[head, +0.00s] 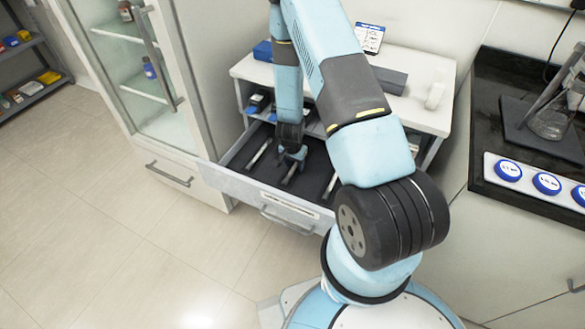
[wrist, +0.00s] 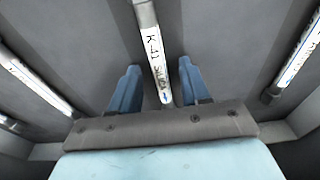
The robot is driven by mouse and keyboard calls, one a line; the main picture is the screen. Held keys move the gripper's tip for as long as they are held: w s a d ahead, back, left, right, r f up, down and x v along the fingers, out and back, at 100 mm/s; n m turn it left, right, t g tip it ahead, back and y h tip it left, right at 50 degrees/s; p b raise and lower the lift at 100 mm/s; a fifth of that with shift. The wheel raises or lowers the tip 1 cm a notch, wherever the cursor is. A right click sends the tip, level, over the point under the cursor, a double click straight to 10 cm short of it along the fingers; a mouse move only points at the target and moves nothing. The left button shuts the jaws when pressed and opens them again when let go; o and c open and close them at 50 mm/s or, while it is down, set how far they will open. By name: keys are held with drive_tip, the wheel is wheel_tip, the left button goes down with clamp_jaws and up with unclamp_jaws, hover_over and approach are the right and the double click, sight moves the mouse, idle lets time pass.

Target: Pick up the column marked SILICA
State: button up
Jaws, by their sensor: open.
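A slim white column (wrist: 152,50) with handwriting that looks like "K-41 SILICA" lies between the two blue fingers of my gripper (wrist: 158,80) in the wrist view. The fingers are open, with a gap on each side of the column. In the head view my gripper (head: 293,156) reaches down into an open drawer (head: 245,186), over the middle column (head: 290,173). Another marked column (wrist: 30,75) lies to the left and one (wrist: 292,70) to the right; their writing is hard to read.
The drawer's dark interior has low walls around the columns. A white shelf unit (head: 418,112) stands behind the drawer, a glass-door cabinet (head: 150,95) to its left. A dark counter (head: 500,100) is at right. The floor at left is clear.

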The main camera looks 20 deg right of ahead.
clamp_jaws()
idle(0.5)
